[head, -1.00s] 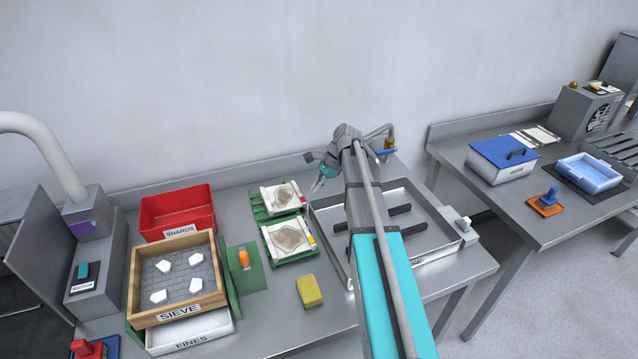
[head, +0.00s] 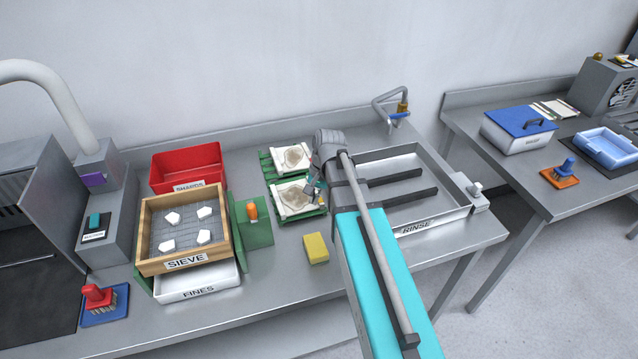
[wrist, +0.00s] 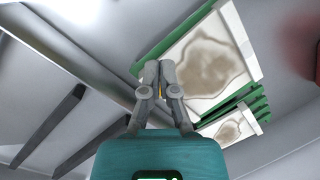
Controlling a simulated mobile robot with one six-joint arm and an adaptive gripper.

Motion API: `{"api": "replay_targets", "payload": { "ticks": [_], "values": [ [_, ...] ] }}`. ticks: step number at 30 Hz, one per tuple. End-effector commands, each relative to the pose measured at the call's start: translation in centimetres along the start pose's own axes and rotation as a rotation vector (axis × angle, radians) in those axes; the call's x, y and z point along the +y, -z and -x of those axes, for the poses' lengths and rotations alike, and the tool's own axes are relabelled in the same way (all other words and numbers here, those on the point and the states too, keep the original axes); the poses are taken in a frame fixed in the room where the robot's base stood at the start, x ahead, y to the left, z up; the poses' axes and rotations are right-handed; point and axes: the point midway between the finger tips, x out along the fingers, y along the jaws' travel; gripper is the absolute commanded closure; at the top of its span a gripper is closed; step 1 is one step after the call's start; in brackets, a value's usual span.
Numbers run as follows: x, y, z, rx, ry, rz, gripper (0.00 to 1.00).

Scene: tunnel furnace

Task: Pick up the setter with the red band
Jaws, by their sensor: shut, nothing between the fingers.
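Two pale setters with brown stains lie on green slatted racks, one behind the other: the back setter (head: 292,158) and the front setter (head: 291,198). In the wrist view the front setter (wrist: 205,62) is large and close, and the back setter (wrist: 230,128) is smaller and lower. No red band can be made out on either now; my arm and gripper cover part of their right side. My gripper (wrist: 165,64) is shut and empty, its tips together over the near setter's edge. A small yellow patch shows between the fingers.
The rinse tray (head: 438,222) with two dark bars is right of the setters. A yellow sponge (head: 316,248) lies in front. The wooden sieve (head: 186,264), red shards bin (head: 188,168) and an orange-topped item (head: 252,211) stand left. A tap (head: 403,106) rises behind the tray.

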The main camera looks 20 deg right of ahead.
Motion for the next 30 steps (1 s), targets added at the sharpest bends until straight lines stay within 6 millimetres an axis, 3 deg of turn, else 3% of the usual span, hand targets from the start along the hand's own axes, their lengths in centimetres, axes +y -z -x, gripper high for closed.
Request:
{"api": "replay_targets", "payload": {
  "ticks": [1,3,10,16,26,30],
  "values": [
    [0.8,-2.2,-1.4,0.02,-0.028,0.086,1.0],
    [1.4,-4.1,-2.4,0.049,-0.068,0.211,1.0],
    [2.9,-7.7,-4.3,0.103,-0.173,0.508,1.0],
    [3.4,-8.8,-4.7,0.117,-0.212,0.611,1.0],
    [3.4,-8.8,-4.7,0.119,-0.218,0.627,1.0],
    [3.4,-8.8,-4.7,0.119,-0.218,0.626,0.78]
  ]
}}
